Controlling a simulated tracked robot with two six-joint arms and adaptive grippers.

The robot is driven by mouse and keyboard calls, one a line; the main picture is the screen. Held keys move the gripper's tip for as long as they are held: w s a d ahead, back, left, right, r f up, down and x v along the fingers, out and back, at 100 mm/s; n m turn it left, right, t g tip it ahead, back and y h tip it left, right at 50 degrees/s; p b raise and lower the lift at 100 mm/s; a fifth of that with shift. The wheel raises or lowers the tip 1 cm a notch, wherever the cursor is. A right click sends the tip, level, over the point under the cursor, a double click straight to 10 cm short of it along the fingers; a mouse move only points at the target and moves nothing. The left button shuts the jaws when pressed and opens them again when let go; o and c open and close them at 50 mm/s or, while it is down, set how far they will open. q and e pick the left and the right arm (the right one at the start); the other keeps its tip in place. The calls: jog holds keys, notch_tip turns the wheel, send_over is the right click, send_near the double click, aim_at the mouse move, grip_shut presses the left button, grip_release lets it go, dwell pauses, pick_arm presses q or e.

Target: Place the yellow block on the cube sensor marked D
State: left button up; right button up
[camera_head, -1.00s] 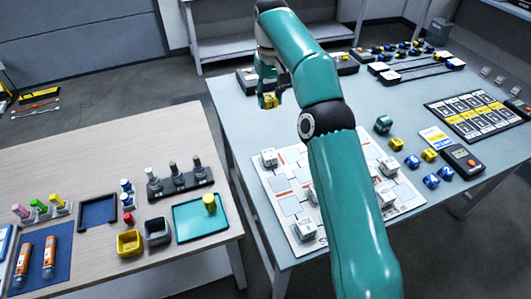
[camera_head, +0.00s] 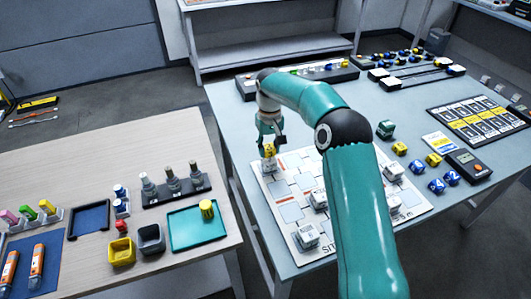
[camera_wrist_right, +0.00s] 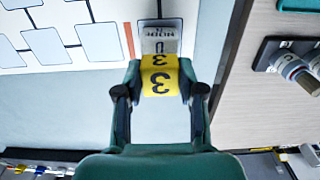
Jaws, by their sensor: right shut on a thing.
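In the right wrist view the yellow block (camera_wrist_right: 160,76) shows black 3s and sits between the two fingers (camera_wrist_right: 160,92). A pale cube sensor (camera_head: 269,165) is right under the block; in the wrist view its grey labelled face (camera_wrist_right: 160,40) meets the block's edge. The label is upside down and its letter is hard to read. I cannot tell whether block and sensor touch. My left gripper is not in view.
A white board (camera_head: 288,212) with printed squares carries several other pale cube sensors, including one at its front (camera_head: 307,236). A green cube (camera_head: 385,129) and yellow and blue blocks lie to the right.

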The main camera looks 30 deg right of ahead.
aim_at(269, 148)
jog(key=shift+f, duration=0.9)
jog(key=o, duration=1)
notch_tip(269, 148, up, 12)
jog(key=shift+r+p, duration=0.1)
jog(key=shift+p, duration=0.4)
